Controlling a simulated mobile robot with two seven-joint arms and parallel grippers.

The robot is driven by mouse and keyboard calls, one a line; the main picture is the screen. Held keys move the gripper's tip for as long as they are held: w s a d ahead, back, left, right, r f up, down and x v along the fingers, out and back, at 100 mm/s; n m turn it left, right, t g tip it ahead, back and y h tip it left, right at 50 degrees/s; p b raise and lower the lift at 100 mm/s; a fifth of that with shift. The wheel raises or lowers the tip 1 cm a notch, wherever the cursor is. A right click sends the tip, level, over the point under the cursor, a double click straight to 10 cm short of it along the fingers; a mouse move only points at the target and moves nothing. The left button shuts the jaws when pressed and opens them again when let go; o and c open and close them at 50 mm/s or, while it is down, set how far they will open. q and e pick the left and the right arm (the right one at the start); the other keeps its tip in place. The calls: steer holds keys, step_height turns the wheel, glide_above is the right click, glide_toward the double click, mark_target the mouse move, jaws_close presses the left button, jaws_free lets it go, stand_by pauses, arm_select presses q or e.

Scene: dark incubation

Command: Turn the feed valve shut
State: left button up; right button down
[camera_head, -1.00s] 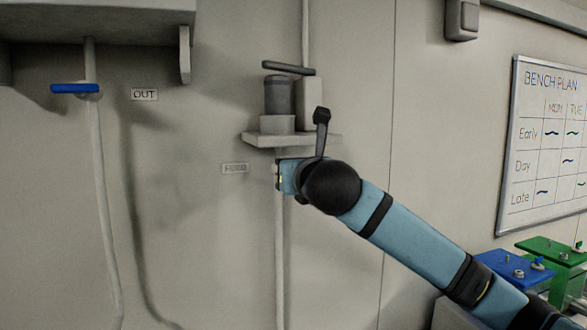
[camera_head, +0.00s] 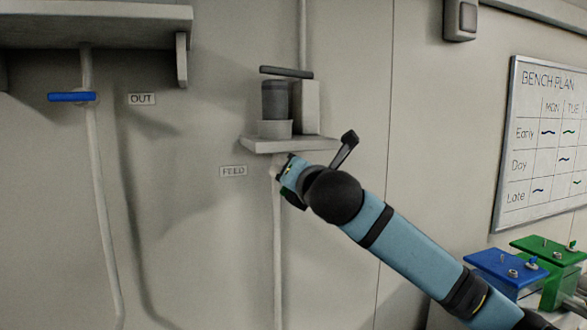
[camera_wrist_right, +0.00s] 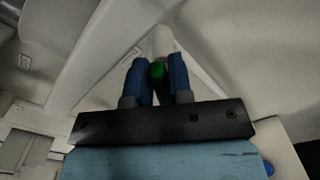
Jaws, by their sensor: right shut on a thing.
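The feed valve's green handle (camera_wrist_right: 157,72) sits between the two blue fingers of my right gripper (camera_wrist_right: 160,78) in the wrist view. The gripper is shut on it. In the head view my right gripper (camera_head: 287,170) is at the feed pipe (camera_head: 278,245), just under a small shelf and right of the FEED label (camera_head: 233,171). There it covers most of the valve, so the handle's angle is hard to read. My left gripper is not in view.
A blue handle (camera_head: 72,97) lies level across the OUT pipe (camera_head: 101,200) at the left. The small shelf (camera_head: 290,145) close above my gripper bears a dark-topped jar (camera_head: 275,100). A blue box (camera_head: 500,268) and a green box (camera_head: 548,252) stand lower right.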

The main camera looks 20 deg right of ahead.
steer(key=m, duration=0.4)
steer(key=m+p, duration=0.1)
steer(key=m, duration=0.1)
steer(key=shift+d+f+m, duration=0.3)
steer(key=shift+f, duration=0.05)
steer(key=m, duration=0.4)
steer(key=shift+f+m+p, duration=0.3)
steer(key=c, duration=1.1)
jaws_free()
steer(key=shift+s+f, duration=0.1)
steer(key=s+b, duration=0.1)
steer(key=s, duration=0.3)
steer(key=s+b, duration=0.1)
steer(key=s, duration=0.4)
steer(key=s+b, duration=0.1)
steer(key=s, duration=0.3)
steer(key=shift+s+d, duration=0.3)
